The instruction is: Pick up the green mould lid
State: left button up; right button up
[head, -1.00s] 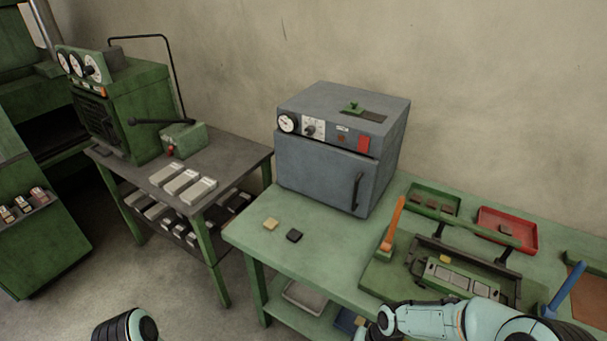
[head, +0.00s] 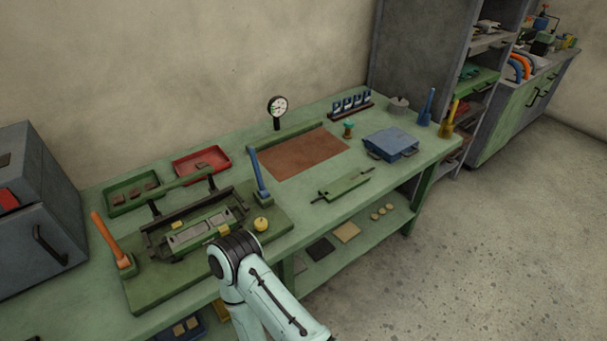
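A flat green plate with a dark handle at each end, which looks like the green mould lid (head: 342,186), lies on the green workbench (head: 310,215) near its front edge, right of centre. Nothing covers it. Part of one of my arms, white with a dark joint, rises at the bottom centre, left of the lid and apart from it in the picture. Neither gripper shows in the head view.
Left of the lid is a green press fixture (head: 200,232) with an orange lever (head: 107,236) and a blue lever (head: 258,175). A brown mat (head: 303,153) lies behind the lid. A blue mould (head: 391,144) sits to its right. Floor is clear at lower right.

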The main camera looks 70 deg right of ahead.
aim_at(330, 192)
jog(key=z, duration=2.7)
jog(key=i+l+u, duration=0.15)
jog(key=u, duration=0.25)
jog(key=i+l+u, duration=0.1)
jog(key=l+u, duration=0.35)
jog(key=i+l+u, duration=0.15)
jog(key=l, duration=0.35)
jog(key=l+u, duration=0.15)
jog(key=l, duration=0.3)
jog(key=i+l, duration=0.1)
jog(key=l, duration=1)
jog(key=j+u, duration=0.05)
